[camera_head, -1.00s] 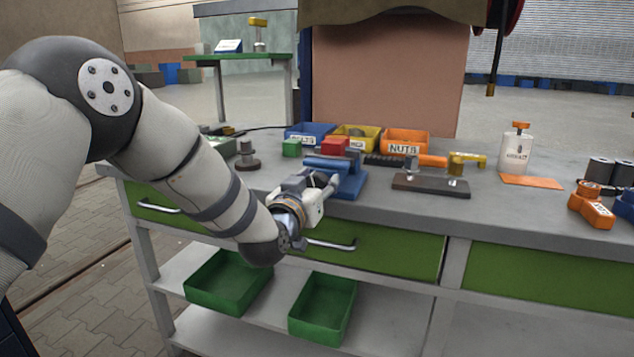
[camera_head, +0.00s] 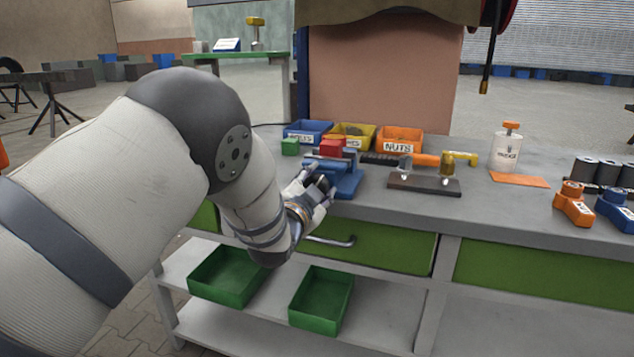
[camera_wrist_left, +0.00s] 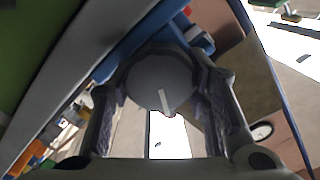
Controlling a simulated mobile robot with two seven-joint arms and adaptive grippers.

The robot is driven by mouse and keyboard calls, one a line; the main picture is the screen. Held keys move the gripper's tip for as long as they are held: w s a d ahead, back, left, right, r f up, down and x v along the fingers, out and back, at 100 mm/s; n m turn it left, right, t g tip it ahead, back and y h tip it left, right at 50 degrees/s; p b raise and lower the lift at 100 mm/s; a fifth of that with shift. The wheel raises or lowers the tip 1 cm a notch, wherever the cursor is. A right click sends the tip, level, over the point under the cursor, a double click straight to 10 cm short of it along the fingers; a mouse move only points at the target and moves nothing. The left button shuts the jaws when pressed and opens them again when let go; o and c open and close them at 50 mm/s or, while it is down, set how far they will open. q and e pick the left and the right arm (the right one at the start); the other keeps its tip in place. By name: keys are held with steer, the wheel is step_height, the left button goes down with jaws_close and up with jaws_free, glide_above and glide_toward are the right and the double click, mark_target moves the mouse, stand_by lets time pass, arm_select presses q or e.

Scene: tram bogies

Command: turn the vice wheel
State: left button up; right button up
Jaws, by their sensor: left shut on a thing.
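The blue vice (camera_head: 346,178) stands at the front edge of the grey workbench, with a red block (camera_head: 331,147) at its top. My left gripper (camera_head: 318,185) is at the front of the vice and covers its wheel in the head view. In the left wrist view the vice wheel (camera_wrist_left: 160,80) is a round grey disc with a pale line mark pointing down. The fingers of my left gripper (camera_wrist_left: 160,105) stand on both sides of the wheel and are shut on it. My right gripper is not in view.
Bins of bolts (camera_head: 307,139) and nuts (camera_head: 399,148) stand behind the vice. A dark plate with fittings (camera_head: 424,185) lies to its right. Green drawers and a shelf with green trays (camera_head: 226,300) are below.

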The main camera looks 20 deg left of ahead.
arm_select(q)
steer(key=shift+m, duration=1)
steer(key=shift+f, duration=0.1)
steer(key=o, duration=1.2)
